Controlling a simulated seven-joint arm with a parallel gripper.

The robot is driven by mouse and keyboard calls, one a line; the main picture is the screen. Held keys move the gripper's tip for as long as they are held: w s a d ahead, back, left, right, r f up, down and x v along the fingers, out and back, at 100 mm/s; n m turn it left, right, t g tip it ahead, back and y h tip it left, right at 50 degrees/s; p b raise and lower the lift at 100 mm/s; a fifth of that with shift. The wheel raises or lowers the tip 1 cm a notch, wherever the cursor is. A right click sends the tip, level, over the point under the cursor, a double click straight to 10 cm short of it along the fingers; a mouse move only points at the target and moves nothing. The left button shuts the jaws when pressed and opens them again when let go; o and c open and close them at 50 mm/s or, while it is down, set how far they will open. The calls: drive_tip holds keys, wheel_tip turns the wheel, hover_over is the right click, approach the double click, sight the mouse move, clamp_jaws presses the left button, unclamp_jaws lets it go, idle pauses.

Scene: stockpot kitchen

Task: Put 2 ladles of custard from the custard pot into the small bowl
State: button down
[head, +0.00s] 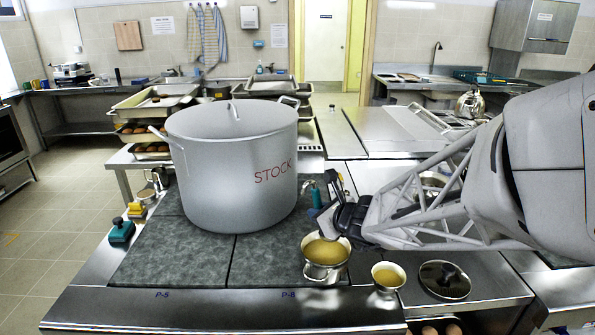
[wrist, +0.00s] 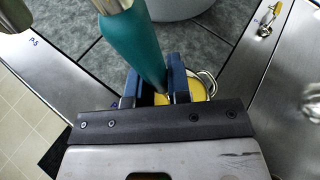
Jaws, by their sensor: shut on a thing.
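The custard pot (head: 326,272) is a small metal pot with yellow custard in it, at the front of the dark hob. The small bowl (head: 387,287) stands to its right on the metal counter and also shows yellow inside. My gripper (head: 322,218) is just above and behind the custard pot. It is shut on the teal handle of the ladle (wrist: 134,45), between its blue fingers (wrist: 154,88). The ladle's scoop is hidden. Yellow custard and part of a metal rim show beyond the fingers in the wrist view.
A large stockpot (head: 235,170) marked STOCK stands on the hob, left of my gripper. A round dark lid (head: 445,280) lies right of the small bowl. A teal and black object (head: 121,231) sits at the left edge.

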drive_tip(key=s+d+f+m+h, duration=0.1)
drive_tip(key=s+d, duration=0.2)
drive_tip(key=d, duration=0.4)
drive_tip(key=s+d+f+m+t+h, duration=0.1)
drive_tip(key=s+d+f+m+h, duration=0.1)
drive_tip(key=d, duration=0.5)
drive_tip(key=shift+s+d+t, duration=0.3)
drive_tip(key=shift+s+d, duration=0.1)
drive_tip(key=shift+s, duration=0.1)
drive_tip(key=shift+r, duration=0.1)
drive_tip(key=shift+f, duration=0.3)
idle(0.5)
drive_tip(key=w+d+f+m+y, duration=0.3)
drive_tip(key=d+f+m+y, duration=0.1)
drive_tip(key=d+m, duration=0.3)
drive_tip(key=w+d+f+m+y, duration=0.3)
drive_tip(key=d+m+y, duration=0.1)
drive_tip(key=d+m, duration=0.4)
drive_tip(key=shift+w+f+m+y, duration=0.35)
drive_tip(key=shift+w+m+y, duration=0.05)
drive_tip(key=shift+m, duration=0.6)
idle(1.9)
drive_tip(key=shift+d, duration=0.1)
idle(0.7)
